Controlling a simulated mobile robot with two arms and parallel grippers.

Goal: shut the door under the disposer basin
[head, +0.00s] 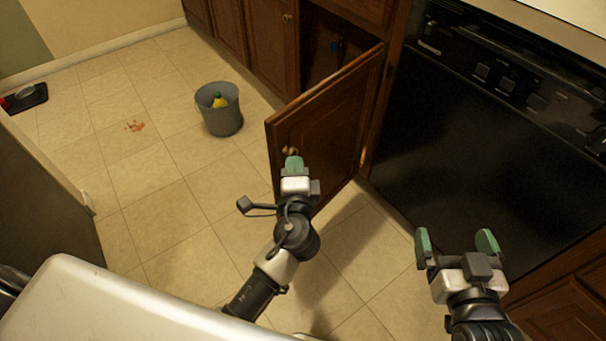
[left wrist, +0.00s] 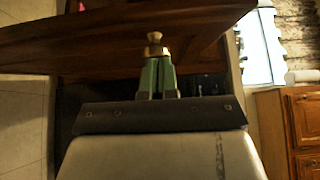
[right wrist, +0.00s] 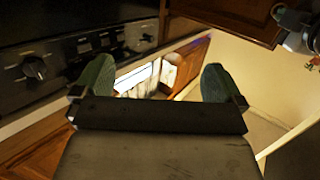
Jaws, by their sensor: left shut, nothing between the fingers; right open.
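The brown wooden cabinet door (head: 335,122) stands swung open, hinged on its right side by the black dishwasher. The dark cabinet opening (head: 322,55) shows behind it. A brass knob (head: 289,150) is on the door's face; in the left wrist view the knob (left wrist: 154,40) sits just beyond the fingertips. My left gripper (head: 294,165) is shut and empty, its green fingertips right at the knob; I cannot tell whether they touch. My right gripper (head: 456,243) is open and empty in front of the dishwasher. The disposer basin is not in view.
A black dishwasher (head: 480,130) fills the right side. A grey bin (head: 220,112) with a yellow and green item stands on the tiled floor left of the door. A reddish stain (head: 135,126) marks the floor. Open tiles lie between bin and door.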

